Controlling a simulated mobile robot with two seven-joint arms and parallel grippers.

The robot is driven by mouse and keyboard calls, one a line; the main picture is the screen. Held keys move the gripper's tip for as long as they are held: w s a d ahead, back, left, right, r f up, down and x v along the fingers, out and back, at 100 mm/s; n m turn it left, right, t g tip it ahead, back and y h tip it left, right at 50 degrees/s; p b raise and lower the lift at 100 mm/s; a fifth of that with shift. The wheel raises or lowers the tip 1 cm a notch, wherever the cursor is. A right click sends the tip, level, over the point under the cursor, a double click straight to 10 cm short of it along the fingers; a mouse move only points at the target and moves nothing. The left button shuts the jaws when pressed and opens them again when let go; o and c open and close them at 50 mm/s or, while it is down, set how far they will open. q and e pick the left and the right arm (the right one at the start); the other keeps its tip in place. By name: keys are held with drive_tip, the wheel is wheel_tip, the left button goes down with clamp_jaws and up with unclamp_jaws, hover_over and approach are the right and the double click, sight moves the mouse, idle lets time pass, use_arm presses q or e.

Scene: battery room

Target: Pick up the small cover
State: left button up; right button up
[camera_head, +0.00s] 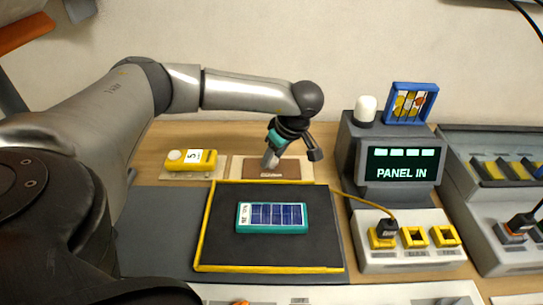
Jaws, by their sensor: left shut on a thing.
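My left gripper (289,153) is above the back of the bench, over a brown pad (290,171) with a dark label. It is shut on a small teal piece (277,139), which appears to be the small cover. The piece is seen at a slant and partly hidden by the fingers, so its full shape cannot be told. A teal-edged device with a blue panel face (272,217) lies on the black mat (227,253) in front. My right gripper is not in view.
A yellow meter (190,160) sits left of the pad. To the right stand a monitor reading "PANEL IN" (402,166) and a white block with yellow sockets (414,255). A yellow cable (353,198) runs to a black plug. A grey rack (482,215) fills the far right.

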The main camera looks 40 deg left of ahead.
use_arm(q)
clamp_jaws()
